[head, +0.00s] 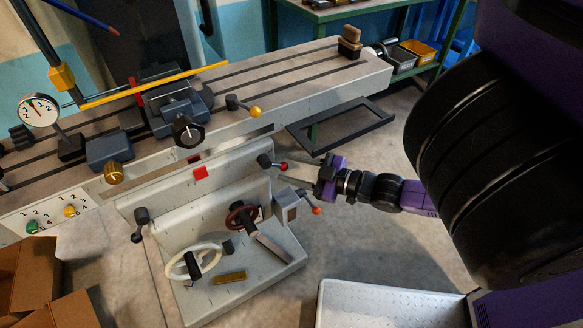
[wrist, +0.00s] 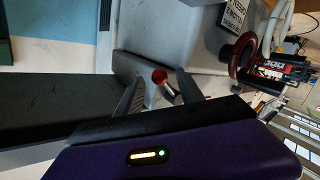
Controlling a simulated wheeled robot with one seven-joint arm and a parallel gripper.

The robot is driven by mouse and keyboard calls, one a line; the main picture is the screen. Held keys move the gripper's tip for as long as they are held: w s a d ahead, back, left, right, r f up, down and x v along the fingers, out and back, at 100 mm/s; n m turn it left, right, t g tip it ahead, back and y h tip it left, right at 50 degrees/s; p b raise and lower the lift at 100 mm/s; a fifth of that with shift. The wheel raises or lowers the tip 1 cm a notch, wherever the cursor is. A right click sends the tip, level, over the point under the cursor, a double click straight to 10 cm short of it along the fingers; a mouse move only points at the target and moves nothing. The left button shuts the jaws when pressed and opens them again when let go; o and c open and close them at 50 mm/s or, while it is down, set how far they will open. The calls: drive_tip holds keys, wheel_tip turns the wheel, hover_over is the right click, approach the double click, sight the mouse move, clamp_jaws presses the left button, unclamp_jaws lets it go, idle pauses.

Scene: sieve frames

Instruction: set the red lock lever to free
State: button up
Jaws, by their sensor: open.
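A small lever with a red ball end (head: 283,166) sticks out from a dark hub on the front of the grey machine, below its long table. In the wrist view the red ball (wrist: 159,76) shows between my two fingertips, with a short metal rod beside it. My gripper (head: 303,173) is open and points left at the lever from its right side; the wrist view shows its two dark fingers (wrist: 160,84) apart. I cannot tell whether either finger touches the ball. No lock or free marking is readable.
A second red-ball lever (head: 316,210) sits on a grey box just below my gripper. A dark red handwheel (head: 241,217) and a white handwheel (head: 193,261) are lower left. A yellow-ball lever (head: 255,112) is above. A white tray (head: 390,292) stands at lower right.

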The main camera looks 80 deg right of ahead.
drive_tip(key=v, duration=0.7)
drive_tip(key=shift+s, duration=0.15)
drive_tip(key=shift+c, duration=0.3)
drive_tip(key=shift+s, duration=0.1)
drive_tip(key=c, duration=0.3)
drive_tip(key=shift+s+r+h, duration=0.2)
drive_tip(key=shift+s+h, duration=0.05)
drive_tip(key=shift+h, duration=0.05)
drive_tip(key=c, duration=0.4)
drive_tip(key=shift+s+a+r+p, duration=0.15)
drive_tip(key=shift+s+a+p, duration=0.05)
drive_tip(key=shift+a+p, duration=0.15)
clamp_jaws()
drive_tip(key=w+f+n+g, duration=0.1)
drive_tip(key=w+f+n, duration=0.2)
drive_tip(key=w+n, duration=0.6)
drive_tip(key=n, duration=0.8)
drive_tip(key=shift+w+d+p, duration=0.3)
drive_tip(key=shift+w, duration=0.1)
